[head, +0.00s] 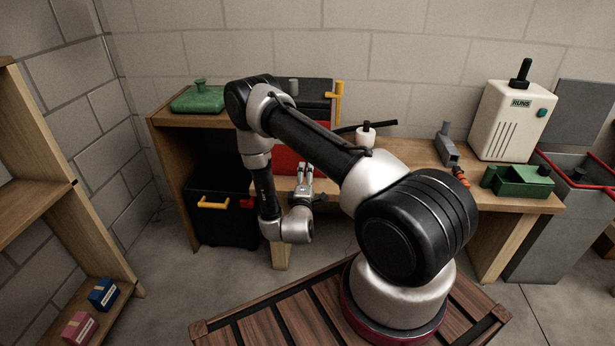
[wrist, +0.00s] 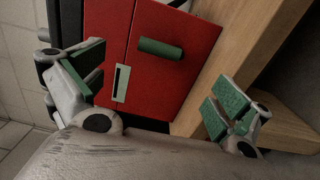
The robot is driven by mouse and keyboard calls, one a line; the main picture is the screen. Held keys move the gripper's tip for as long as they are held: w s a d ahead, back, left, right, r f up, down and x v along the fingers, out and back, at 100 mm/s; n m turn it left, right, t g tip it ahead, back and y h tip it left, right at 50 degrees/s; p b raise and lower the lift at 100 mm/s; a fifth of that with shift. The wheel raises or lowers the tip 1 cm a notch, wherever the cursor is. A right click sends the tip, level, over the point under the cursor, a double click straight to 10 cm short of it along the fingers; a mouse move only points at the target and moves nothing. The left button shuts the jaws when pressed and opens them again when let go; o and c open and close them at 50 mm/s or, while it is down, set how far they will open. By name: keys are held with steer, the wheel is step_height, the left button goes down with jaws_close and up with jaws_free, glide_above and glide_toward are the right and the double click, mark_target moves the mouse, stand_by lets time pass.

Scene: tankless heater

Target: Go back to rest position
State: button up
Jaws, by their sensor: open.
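Past the fingers is a red cabinet (wrist: 185,75) with a green handle and a pale slot. The red cabinet (head: 287,163) is mostly hidden behind my arm in the head view.
A wooden bench (head: 420,155) stands along the block wall. A black box (head: 225,222) is below left. A wooden shelf (head: 85,225) stands left. Floor is bare between.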

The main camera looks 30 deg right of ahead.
stand_by(0.4)
steer(key=s+a+f+m+g+y, duration=0.1)
steer(key=s+f+m+g+y, duration=0.15)
steer(key=f, duration=0.45)
steer(key=s+a+f+m+g+y, duration=0.1)
steer(key=s+f+m+g+y, duration=0.1)
steer(key=f+g, duration=0.35)
steer(key=s+a+r+m+g+y, duration=0.2)
steer(key=s+a+m+g+y, duration=0.25)
steer(key=a, duration=0.25)
steer(key=s+a+r+g+y, duration=0.1)
steer(key=s+r, duration=0.2)
steer(key=r, duration=0.4)
steer(key=s+a+r+m+g, duration=0.1)
steer(key=s+r, duration=0.2)
steer(key=r, duration=0.5)
steer(key=s+a+r+g+y, duration=0.1)
steer(key=s+r+g, duration=0.15)
steer(key=r, duration=0.45)
steer(key=s+d+r+t, duration=0.2)
steer(key=s+r, duration=0.3)
steer(key=r, duration=0.4)
steer(key=s+d+r+m+t, duration=0.1)
steer(key=s+d+r+t, duration=0.1)
steer(key=s+r, duration=0.3)
steer(key=s+d+r+t+h, duration=0.1)
steer(key=s+r, duration=0.5)
steer(key=r, duration=0.8)
steer(key=shift+d+t, duration=0.7)
steer(key=shift+d, duration=0.35)
